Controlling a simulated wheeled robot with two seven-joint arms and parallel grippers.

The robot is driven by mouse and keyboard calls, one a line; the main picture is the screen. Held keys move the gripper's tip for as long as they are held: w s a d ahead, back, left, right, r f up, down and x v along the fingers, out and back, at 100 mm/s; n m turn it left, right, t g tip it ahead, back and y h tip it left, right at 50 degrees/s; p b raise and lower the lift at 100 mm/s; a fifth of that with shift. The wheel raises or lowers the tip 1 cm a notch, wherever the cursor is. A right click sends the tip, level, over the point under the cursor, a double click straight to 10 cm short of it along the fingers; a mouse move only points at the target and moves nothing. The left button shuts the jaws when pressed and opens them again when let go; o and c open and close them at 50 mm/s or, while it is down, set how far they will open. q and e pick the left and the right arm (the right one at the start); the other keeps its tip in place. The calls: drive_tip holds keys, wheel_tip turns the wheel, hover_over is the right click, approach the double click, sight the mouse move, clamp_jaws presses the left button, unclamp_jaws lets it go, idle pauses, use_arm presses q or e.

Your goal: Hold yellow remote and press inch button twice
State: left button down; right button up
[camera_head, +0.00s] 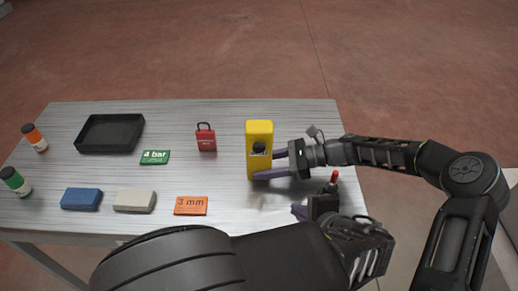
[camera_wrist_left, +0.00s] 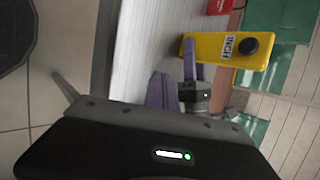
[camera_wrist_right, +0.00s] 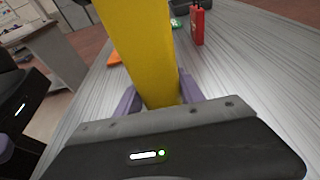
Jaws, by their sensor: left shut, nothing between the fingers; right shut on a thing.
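The yellow remote (camera_head: 259,135) is upright over the right part of the table, with a black round button on its face. In the left wrist view the remote (camera_wrist_left: 215,50) shows an INCH label beside the button. My right gripper (camera_head: 272,164) is shut on the remote's lower part; the remote (camera_wrist_right: 140,50) also rises between its fingers in the right wrist view. My left gripper (camera_head: 299,211) is shut and empty, in front of the remote and a little to its right, apart from the button. I cannot tell whether the remote's bottom touches the table.
A red padlock (camera_head: 206,140) stands left of the remote. An orange 3 mm tag (camera_head: 191,206), green 4 bar tag (camera_head: 155,157), grey block (camera_head: 135,201), blue block (camera_head: 82,199), black tray (camera_head: 110,133) and two bottles lie further left. A red-tipped dark object (camera_head: 333,182) is near my left gripper.

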sight(259, 148)
use_arm(q)
drive_tip(key=a+r+n+t+y, duration=0.1)
drive_tip(key=a+r+n+y, duration=0.2)
drive_tip(key=a+r, duration=0.4)
drive_tip(key=shift+s+a+r+y, duration=0.4)
drive_tip(key=shift+s+a+y, duration=0.05)
drive_tip(key=shift+a+y, duration=0.3)
drive_tip(key=shift+w, duration=0.15)
drive_tip(key=w, duration=0.8)
drive_tip(key=shift+w, duration=0.25)
drive_tip(key=shift+w, duration=0.15)
idle(1.1)
drive_tip(key=shift+w, duration=0.25)
